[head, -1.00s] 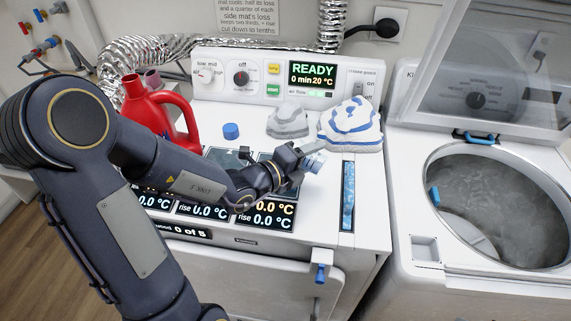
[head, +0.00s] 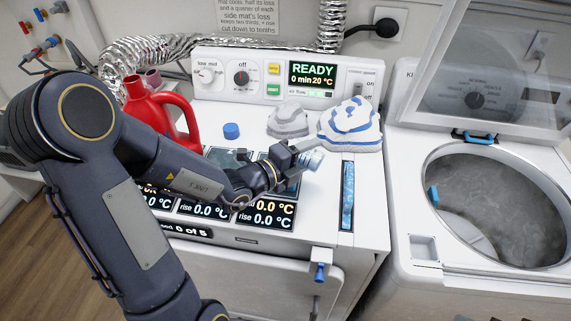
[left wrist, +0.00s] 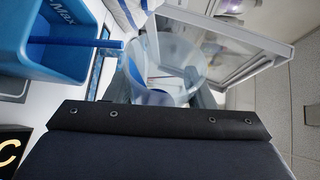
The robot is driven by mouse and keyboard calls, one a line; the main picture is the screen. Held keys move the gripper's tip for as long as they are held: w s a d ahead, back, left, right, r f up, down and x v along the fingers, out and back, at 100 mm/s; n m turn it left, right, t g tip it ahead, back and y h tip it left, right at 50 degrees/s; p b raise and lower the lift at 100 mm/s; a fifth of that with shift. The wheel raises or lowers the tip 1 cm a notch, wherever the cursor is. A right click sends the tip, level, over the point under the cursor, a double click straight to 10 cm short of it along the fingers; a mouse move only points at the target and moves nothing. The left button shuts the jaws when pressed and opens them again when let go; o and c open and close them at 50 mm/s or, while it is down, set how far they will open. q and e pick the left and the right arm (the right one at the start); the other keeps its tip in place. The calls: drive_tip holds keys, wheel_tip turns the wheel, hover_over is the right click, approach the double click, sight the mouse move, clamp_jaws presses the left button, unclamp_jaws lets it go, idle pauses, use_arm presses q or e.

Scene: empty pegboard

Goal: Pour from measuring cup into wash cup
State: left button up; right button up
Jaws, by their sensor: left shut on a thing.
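My left gripper (head: 285,160) is over the white machine's top, shut on a pale, clear cup (head: 313,160), which looks like the measuring cup. In the left wrist view the clear cup (left wrist: 166,75) is round and see-through, with a bluish patch low inside. A blue open container (left wrist: 50,38) marked "Max" shows at the left of that view, apart from the clear cup. I cannot tell whether it is the wash cup; in the head view it cannot be clearly made out. My right gripper is in neither view.
A red jug (head: 185,120), a small blue cap-like piece (head: 231,131), a grey pile (head: 288,120) and a blue-striped cloth (head: 350,125) stand on the white top. At the right is an open washer (head: 500,205) with grey water and its lid up.

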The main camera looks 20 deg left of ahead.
use_arm(q)
drive_tip(key=shift+r+n, duration=0.1)
drive_tip(key=shift+n, duration=0.2)
